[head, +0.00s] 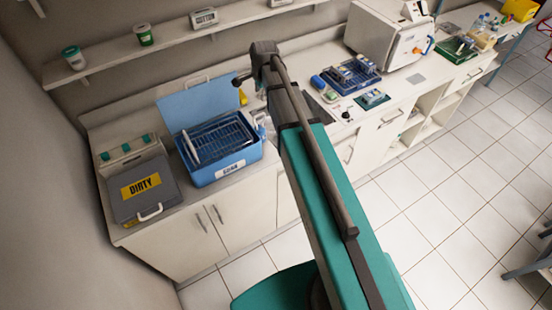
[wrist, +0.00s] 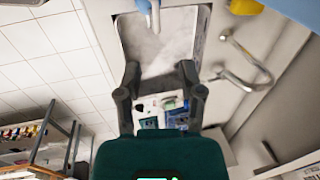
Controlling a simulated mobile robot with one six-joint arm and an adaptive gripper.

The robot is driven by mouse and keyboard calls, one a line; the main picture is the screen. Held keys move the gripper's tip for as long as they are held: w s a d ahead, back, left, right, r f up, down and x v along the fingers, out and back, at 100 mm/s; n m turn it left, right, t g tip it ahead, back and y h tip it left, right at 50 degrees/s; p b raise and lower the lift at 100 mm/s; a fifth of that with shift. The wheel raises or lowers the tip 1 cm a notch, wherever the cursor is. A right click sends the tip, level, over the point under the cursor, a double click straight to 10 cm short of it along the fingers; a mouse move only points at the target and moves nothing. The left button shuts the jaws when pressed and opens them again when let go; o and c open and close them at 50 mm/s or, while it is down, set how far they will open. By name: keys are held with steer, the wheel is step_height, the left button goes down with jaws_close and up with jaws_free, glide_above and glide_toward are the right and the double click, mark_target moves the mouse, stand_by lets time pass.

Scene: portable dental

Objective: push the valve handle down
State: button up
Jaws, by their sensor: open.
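My gripper (wrist: 159,76) is open and empty in the wrist view, its two dark fingers apart over the lower part of a grey sink basin.
A grey faucet (wrist: 245,65) curves beside the sink. A yellow item (wrist: 244,6) lies near the tub. The box marked DIRTY (head: 125,208) stands left of the tub. Blue trays (head: 350,78) and a white steriliser (head: 385,38) stand farther right.

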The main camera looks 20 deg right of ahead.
steer(key=shift+r+p, duration=2.1)
steer(key=shift+r, duration=0.3)
steer(key=s+f+n+g+b, duration=0.2)
steer(key=s+f+n+b, duration=1.3)
steer(key=s, duration=0.7)
step_height(320, 180, down, 3)
steer(key=b, duration=0.3)
steer(key=shift+a+f+h, duration=0.2)
steer(key=shift+a+h, duration=0.1)
steer(key=shift+a, duration=0.05)
